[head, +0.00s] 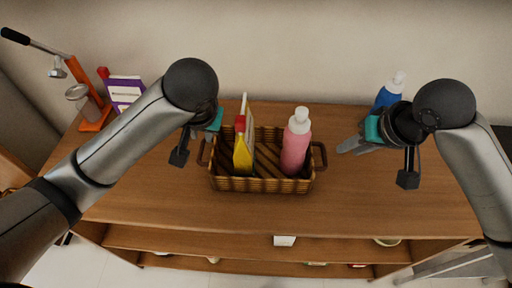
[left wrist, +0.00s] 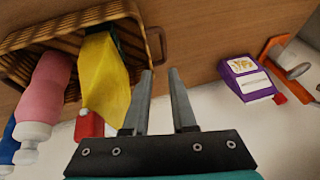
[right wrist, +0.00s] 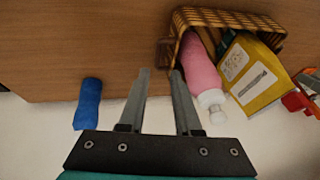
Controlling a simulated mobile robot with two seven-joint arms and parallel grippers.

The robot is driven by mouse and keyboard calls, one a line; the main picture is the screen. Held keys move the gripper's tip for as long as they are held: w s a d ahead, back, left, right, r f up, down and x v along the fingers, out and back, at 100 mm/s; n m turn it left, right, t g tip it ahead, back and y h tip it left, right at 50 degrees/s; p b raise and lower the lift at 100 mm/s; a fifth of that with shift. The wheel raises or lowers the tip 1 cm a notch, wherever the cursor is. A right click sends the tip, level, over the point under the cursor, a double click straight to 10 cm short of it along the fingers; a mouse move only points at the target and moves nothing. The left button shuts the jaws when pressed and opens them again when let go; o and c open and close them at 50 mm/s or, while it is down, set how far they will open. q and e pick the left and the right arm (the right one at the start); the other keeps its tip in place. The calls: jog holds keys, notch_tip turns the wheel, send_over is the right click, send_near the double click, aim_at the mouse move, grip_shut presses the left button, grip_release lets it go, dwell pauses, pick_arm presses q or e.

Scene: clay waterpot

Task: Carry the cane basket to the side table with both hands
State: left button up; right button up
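The brown cane basket (head: 265,185) stands on the wooden table top, with a handle at each end. My right gripper (head: 345,147) is open and empty, a little right of the right handle (head: 321,155). In its wrist view (right wrist: 159,72) that handle (right wrist: 164,52) lies just past the fingertips. In the head view my left fingers are mostly hidden.
A blue bottle (head: 387,95) stands at the back, behind my right gripper. A purple and white box (head: 125,92) and an orange stand (head: 92,100) are at the back left. A wall is behind. The table top in front of the basket is clear; lower shelves (head: 190,243) show below.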

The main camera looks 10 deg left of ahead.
aim_at(202, 147)
pick_arm(q)
jog(key=shift+w+a+r, duration=0.2)
jog(key=shift+a+r, duration=0.05)
jog(key=shift+r, duration=0.05)
pick_arm(e)
jog(key=shift+w+d+r, duration=0.1)
jog(key=shift+w+r, duration=0.05)
jog(key=shift+r, duration=0.1)
